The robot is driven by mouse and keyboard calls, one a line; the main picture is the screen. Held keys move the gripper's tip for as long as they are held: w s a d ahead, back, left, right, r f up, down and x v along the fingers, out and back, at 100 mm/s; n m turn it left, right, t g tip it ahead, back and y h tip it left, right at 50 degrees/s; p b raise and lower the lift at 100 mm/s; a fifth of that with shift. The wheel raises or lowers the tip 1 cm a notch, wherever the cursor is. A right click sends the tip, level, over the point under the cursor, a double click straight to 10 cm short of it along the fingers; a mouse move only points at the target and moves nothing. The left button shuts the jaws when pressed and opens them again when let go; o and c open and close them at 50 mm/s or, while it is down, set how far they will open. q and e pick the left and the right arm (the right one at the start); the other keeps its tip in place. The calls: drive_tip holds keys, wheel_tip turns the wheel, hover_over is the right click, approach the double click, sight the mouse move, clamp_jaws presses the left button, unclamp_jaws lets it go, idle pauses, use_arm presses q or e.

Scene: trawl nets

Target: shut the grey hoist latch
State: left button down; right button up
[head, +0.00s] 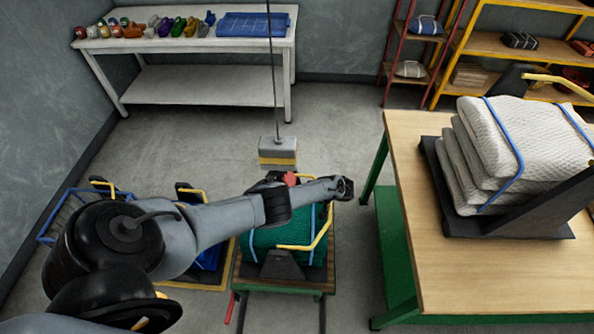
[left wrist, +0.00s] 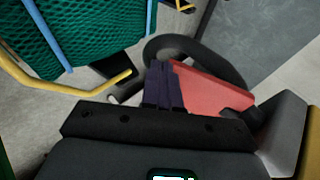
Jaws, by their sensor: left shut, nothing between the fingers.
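The hoist block (head: 278,149), grey with a yellow lower band, hangs from a cable above the green net bundle (head: 262,243). A red piece (head: 290,179) shows just below it, partly behind my left arm. In the left wrist view this red piece (left wrist: 212,92) lies across a black curved hook (left wrist: 228,58), beside the grey block (left wrist: 284,135). I cannot tell whether it is the latch or whether it closes the hook. My left gripper (left wrist: 165,85) is shut and empty, its fingers close beside the red piece; contact is unclear. My right gripper is out of view.
A yellow handle (head: 312,240) rises at the net bundle's near side and shows in the wrist view (left wrist: 85,92). A wooden table (head: 450,282) with stacked pale nets (head: 525,140) stands right. A white bench (head: 190,42) is behind.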

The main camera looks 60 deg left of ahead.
use_arm(q)
drive_tip(key=shift+s+f, duration=0.15)
drive_tip(key=shift+f, duration=0.05)
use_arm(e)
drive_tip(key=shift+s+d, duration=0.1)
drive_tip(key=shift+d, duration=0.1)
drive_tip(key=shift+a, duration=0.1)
